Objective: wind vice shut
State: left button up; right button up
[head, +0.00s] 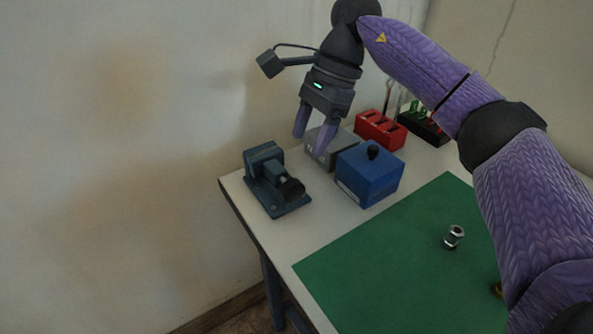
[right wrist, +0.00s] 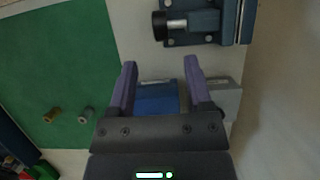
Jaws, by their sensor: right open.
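The dark blue vice (head: 268,172) stands near the table's far left corner, with a black round end (head: 293,188) facing the front. In the right wrist view the vice (right wrist: 207,20) is at the top, with a metal screw and a black knob (right wrist: 159,26) on its left. I cannot tell how wide its jaws stand. My right gripper (head: 310,145) is open and empty, fingers pointing down, above the table to the right of the vice and apart from it. In the right wrist view the gripper's fingers (right wrist: 160,63) are spread below the vice. My left gripper is not in view.
A grey box (head: 334,149) and a blue box (head: 369,178) with a black knob stand close by the right gripper. A red block (head: 380,131) and a dark rack (head: 424,128) are behind. A metal fitting (head: 454,236) stands on the green mat (head: 385,265). The wall is left.

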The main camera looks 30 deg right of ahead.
aim_at(293, 181)
jog(key=b+x, duration=0.2)
jog(key=x, duration=0.6)
jog(key=shift+f+b, duration=0.15)
jog(key=shift+b, duration=0.15)
jog(key=shift+a+f, duration=0.2)
jog(key=shift+f, duration=0.25)
jog(key=c, duration=0.8)
grip_shut()
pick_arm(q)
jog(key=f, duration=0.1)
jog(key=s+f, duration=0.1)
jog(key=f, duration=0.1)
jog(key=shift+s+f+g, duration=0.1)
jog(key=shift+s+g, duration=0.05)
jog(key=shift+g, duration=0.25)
